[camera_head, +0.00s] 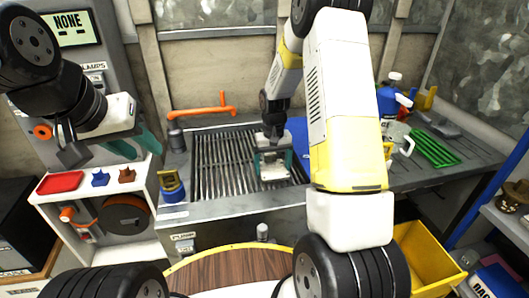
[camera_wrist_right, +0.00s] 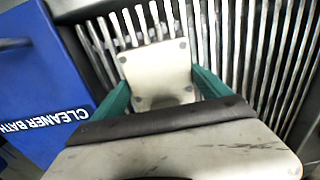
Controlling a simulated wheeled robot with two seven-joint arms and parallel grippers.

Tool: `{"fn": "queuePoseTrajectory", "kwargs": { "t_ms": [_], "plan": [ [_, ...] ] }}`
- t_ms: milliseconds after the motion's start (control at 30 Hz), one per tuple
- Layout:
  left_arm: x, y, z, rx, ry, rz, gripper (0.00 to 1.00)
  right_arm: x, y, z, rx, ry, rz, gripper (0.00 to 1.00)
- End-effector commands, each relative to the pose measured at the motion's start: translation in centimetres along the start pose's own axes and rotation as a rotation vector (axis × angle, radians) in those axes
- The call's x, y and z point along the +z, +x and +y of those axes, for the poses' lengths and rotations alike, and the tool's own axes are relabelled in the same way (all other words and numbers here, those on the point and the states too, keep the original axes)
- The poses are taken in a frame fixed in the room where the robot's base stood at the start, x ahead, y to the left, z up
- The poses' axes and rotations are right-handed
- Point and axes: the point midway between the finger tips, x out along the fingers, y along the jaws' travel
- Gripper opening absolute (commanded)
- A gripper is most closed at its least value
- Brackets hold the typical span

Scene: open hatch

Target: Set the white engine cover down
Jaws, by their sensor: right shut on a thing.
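The white engine cover (camera_wrist_right: 158,75) is a pale plate with a dark spot near each corner. In the right wrist view it sits between the two green fingers of my right gripper (camera_wrist_right: 160,92), which is shut on it. In the head view the cover (camera_head: 273,173) is low over the slatted metal grate (camera_head: 222,165). I cannot tell whether it touches the slats. My left gripper (camera_head: 134,146) is empty, its green fingers apart, near the white shelf unit at the left.
A blue cleaner bath (camera_head: 299,134) lies right beside the cover, partly hidden by my right arm. The grate's left part is clear.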

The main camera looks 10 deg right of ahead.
Motion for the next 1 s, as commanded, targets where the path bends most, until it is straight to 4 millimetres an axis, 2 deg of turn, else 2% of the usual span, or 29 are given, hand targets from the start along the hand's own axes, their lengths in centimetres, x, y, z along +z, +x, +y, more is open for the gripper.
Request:
{"fn": "queuePoseTrajectory", "kwargs": {
  "t_ms": [133,167,200,233,567,667,1000],
  "plan": [
    [0.0,0.0,0.0,0.000,0.000,0.000,0.36,-0.1,0.1,0.0,0.000,0.000,0.003,0.14],
    [0.0,0.0,0.0,0.000,0.000,0.000,0.36,0.0,0.3,0.0,0.000,0.000,0.000,0.89],
    [0.0,0.0,0.0,0.000,0.000,0.000,0.36,0.0,0.3,0.0,0.000,0.000,0.000,0.97],
    [0.0,0.0,0.0,0.000,0.000,0.000,0.36,0.0,0.2,0.0,0.000,0.000,0.000,1.00],
    [0.0,0.0,0.0,0.000,0.000,0.000,0.36,0.0,-0.4,0.0,0.000,0.000,0.001,1.00],
    [0.0,0.0,0.0,0.000,0.000,0.000,0.36,-0.1,-1.8,0.0,0.000,0.000,0.004,1.00],
    [0.0,0.0,0.0,0.000,0.000,0.000,0.36,-0.1,-9.0,0.0,0.000,0.001,0.004,1.00]
  ]
}}
